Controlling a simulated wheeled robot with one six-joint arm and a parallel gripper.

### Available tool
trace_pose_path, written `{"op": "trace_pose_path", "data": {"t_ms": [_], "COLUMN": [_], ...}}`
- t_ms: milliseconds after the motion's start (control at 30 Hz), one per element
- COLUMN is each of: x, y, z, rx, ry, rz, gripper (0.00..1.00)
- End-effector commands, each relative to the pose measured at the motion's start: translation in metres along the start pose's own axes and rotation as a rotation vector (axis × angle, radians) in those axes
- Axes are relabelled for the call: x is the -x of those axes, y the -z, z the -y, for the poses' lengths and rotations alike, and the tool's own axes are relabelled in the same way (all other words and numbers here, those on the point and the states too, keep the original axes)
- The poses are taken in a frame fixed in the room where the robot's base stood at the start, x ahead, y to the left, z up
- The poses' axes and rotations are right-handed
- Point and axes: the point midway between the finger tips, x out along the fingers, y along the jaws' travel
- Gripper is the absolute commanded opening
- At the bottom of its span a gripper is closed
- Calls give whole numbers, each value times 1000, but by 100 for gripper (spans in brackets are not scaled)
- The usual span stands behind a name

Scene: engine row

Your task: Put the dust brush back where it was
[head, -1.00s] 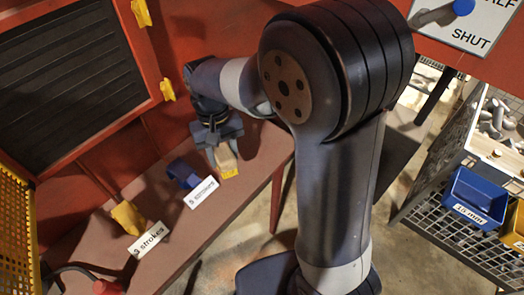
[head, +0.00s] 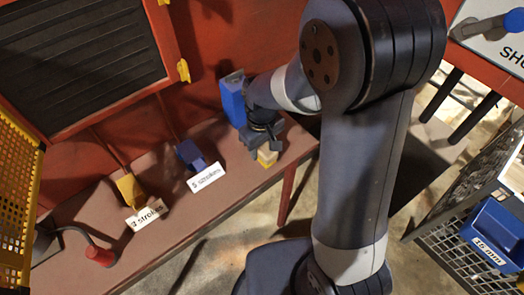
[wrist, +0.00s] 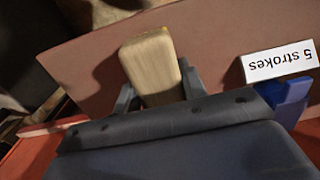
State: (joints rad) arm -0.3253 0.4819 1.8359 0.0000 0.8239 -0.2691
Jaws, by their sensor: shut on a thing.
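The dust brush (head: 267,157) is a pale, beige block with a yellowish edge, seen under my gripper (head: 264,146) in the head view. In the wrist view, the brush (wrist: 152,65) stands between the two dark fingers of my gripper (wrist: 157,92), which is shut on it. The brush is over the right end of the reddish-brown shelf (head: 120,245). Whether it touches the shelf is hard to tell. A blue upright box or holder (head: 232,100) stands against the red wall, just behind and left of my wrist.
Left of my gripper are a blue pedal (head: 190,153) with a "5 strokes" card (head: 206,177) and a yellow pedal (head: 130,190) with a "3 strokes" card (head: 146,215). A red-ended hose (head: 100,255) lies at the shelf's left. A blue bin (head: 495,235) stands at the right.

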Motion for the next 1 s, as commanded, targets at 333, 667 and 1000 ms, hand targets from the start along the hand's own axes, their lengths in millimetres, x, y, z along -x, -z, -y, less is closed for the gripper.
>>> {"op": "trace_pose_path", "data": {"t_ms": [333,667,1000], "x": [-23,-24,-24], "y": [0,0,0], "z": [0,0,0], "rx": [-1,-1,-1], "ry": [0,0,0], "rz": [0,0,1], "gripper": [22,51,62]}}
